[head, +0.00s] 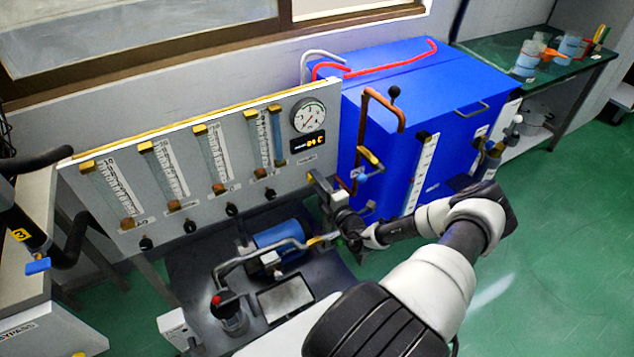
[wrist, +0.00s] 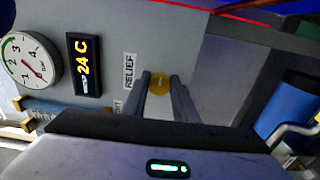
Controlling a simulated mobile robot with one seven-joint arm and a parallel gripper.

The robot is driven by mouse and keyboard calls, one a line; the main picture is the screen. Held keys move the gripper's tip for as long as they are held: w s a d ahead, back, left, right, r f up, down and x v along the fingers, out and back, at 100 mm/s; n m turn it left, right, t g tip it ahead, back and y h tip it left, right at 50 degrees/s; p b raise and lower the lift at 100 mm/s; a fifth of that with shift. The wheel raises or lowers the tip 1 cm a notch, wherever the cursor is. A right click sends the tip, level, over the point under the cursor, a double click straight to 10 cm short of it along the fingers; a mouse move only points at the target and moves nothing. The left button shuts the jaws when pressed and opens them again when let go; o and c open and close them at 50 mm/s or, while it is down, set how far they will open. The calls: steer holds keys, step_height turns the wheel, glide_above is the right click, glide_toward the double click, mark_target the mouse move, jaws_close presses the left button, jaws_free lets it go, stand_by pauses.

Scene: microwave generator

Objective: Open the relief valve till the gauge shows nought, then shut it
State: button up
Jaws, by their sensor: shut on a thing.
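The relief valve's round yellow knob (wrist: 160,84) sits between my two fingers in the wrist view, beside the RELIEF label (wrist: 130,71). My gripper (wrist: 165,92) is shut on this knob. In the head view my gripper (head: 322,183) reaches the lower right corner of the grey panel and mostly hides the valve. The round white gauge (head: 308,115) is at the panel's upper right. It also shows tilted in the wrist view (wrist: 31,61), with a thin red needle and a green arc; I cannot read its exact value.
The grey panel (head: 190,208) carries several flow tubes and black knobs. An orange display (head: 309,142) sits under the gauge. A blue cabinet (head: 400,110) with copper pipe (head: 364,125) stands close right of my gripper. A blue motor (head: 279,237) and bent pipes are below.

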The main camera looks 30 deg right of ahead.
stand_by(0.5)
steer(key=o, duration=1.1)
steer(key=s, duration=0.5)
steer(key=s+p, duration=0.1)
steer(key=s, duration=0.5)
steer(key=s+a+p, duration=0.1)
steer(key=s, duration=0.5)
steer(key=shift+s, duration=0.25)
